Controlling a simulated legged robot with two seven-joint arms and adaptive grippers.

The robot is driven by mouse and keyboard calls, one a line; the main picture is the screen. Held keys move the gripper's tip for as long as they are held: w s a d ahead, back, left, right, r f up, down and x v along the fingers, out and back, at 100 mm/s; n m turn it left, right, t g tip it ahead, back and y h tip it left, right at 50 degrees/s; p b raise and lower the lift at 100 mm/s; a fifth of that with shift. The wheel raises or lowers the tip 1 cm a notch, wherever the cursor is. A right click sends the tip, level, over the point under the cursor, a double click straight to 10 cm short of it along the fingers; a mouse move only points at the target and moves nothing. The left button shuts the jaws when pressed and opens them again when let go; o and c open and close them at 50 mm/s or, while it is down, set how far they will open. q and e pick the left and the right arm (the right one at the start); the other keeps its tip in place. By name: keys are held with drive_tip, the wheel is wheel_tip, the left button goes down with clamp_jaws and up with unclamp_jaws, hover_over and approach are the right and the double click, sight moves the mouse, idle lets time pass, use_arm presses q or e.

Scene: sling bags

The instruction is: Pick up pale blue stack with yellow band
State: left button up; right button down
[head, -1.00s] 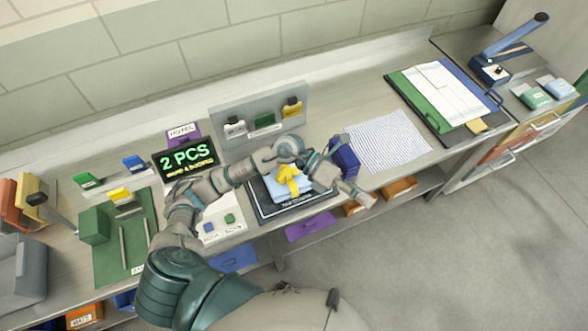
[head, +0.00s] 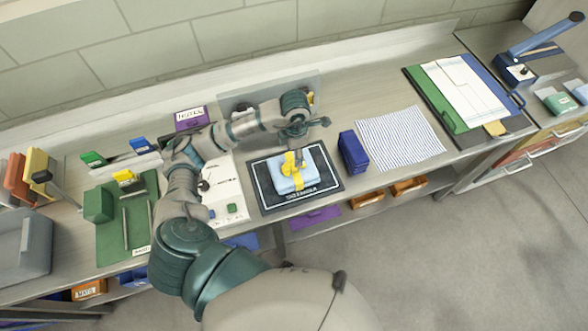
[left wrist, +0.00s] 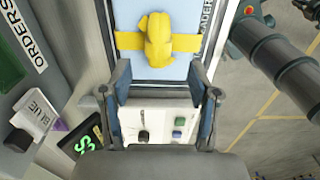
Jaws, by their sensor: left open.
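The pale blue stack with its yellow band and knot (head: 284,184) lies on a black mat (head: 265,200) in the head view. In the left wrist view the stack (left wrist: 180,68) fills the top middle, with the yellow band across it. My left gripper (head: 299,150) is above the stack, pointing down, partly covering it in the head view. In the left wrist view its two fingers (left wrist: 158,82) are apart, with nothing held between them. The stack lies beyond the fingertips. My right gripper is not in view.
A dark blue block (head: 353,152) stands just right of the mat, beside a striped sheet (head: 402,138). A white panel with knobs (head: 226,185) lies left of the mat. A grey upright board (head: 235,103) stands behind, partly hidden by my arm.

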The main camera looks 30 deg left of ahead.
sight(293, 162)
use_arm(q)
drive_tip(key=shift+f, duration=0.95)
drive_tip(key=shift+a+f+p, duration=0.15)
drive_tip(key=shift+f+p, duration=0.25)
drive_tip(key=shift+f, duration=1)
drive_tip(key=shift+a+f+p, duration=0.1)
drive_tip(key=shift+f+p, duration=0.3)
drive_tip(key=shift+f, duration=0.95)
clamp_jaws()
